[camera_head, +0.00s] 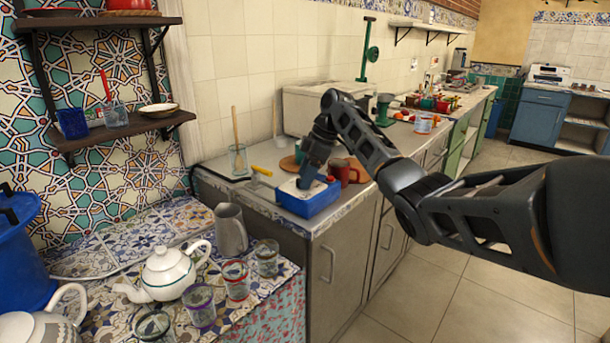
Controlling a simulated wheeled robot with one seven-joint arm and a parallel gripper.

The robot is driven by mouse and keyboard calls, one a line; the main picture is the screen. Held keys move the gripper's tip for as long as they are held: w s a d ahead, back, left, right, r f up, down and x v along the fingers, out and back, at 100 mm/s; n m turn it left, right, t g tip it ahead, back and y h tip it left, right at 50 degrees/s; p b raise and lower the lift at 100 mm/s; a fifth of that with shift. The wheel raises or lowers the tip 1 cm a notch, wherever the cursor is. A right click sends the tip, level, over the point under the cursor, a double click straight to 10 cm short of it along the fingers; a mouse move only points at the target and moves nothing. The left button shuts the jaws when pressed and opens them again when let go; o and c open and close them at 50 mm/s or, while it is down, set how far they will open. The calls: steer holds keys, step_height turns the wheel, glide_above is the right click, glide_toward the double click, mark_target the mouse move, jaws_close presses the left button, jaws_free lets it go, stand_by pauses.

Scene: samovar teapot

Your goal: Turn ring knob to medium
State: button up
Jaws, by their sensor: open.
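I cannot make out a ring knob in this view. My gripper (309,180) hangs low over a blue box (309,203) with a pale top, near the front edge of the grey counter (345,207). The fingers are small and dark, with nothing visible between them. I cannot tell whether they touch the box. A red mug (349,171) stands close to the right of the gripper. My forearm covers part of the counter behind it.
A yellow-handled tool (261,171) and a glass with a wooden spoon (238,160) are left of the gripper. A grey pitcher (231,230), white teapot (168,272) and several glasses stand on the tiled surface at front left. The floor at right is clear.

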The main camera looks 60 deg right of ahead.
steer(key=shift+w+a+f, duration=0.1)
steer(key=shift+f, duration=0.2)
steer(key=shift+c, duration=0.4)
steer(key=c, duration=0.9)
